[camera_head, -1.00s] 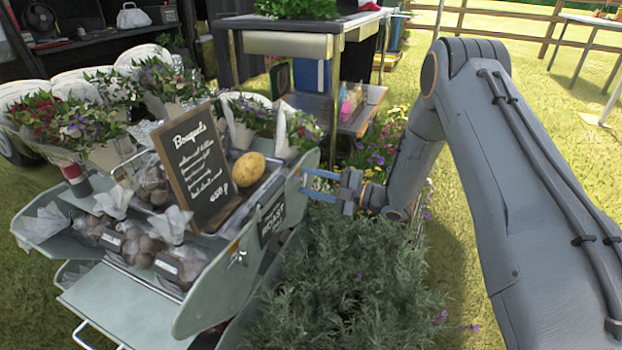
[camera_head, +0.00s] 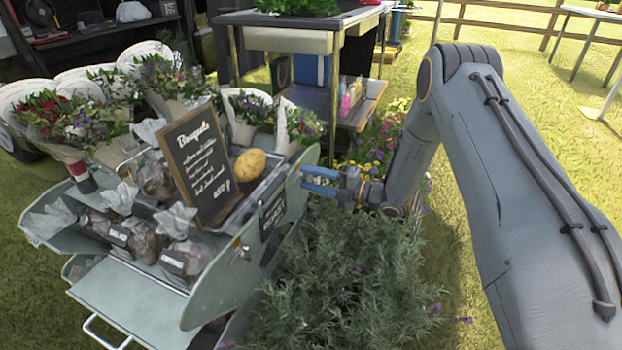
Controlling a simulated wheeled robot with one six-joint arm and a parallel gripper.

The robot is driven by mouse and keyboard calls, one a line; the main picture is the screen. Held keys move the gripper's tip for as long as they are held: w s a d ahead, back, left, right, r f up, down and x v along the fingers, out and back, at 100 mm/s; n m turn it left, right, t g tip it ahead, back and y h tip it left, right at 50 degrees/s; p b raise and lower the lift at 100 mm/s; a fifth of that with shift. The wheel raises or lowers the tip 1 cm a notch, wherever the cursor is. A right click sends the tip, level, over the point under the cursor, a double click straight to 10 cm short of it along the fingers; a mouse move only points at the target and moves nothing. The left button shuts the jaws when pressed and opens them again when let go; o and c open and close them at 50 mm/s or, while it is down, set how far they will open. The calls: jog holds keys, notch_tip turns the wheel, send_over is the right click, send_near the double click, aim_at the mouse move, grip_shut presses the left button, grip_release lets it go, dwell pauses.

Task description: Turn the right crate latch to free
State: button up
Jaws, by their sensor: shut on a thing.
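The grey-green crate stand (camera_head: 222,290) is left of centre, with a dark label (camera_head: 272,214) on its side panel. A small orange and dark latch (camera_head: 243,250) shows lower on that panel, left of the label. My gripper (camera_head: 304,180) has blue fingers and reaches from the right to the panel's far right end, just under its upper edge. It is shut on the right crate latch, which is mostly hidden at the fingertips. I cannot make out the latch's angle.
A bushy lavender plant (camera_head: 345,275) fills the space below my gripper. A tall table (camera_head: 335,50) stands behind.

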jog(key=o, duration=1)
jog(key=shift+o, duration=0.2)
jog(key=p+v, duration=0.2)
jog(key=v, duration=0.5)
jog(key=shift+s+d, duration=0.15)
jog(key=shift+d, duration=0.2)
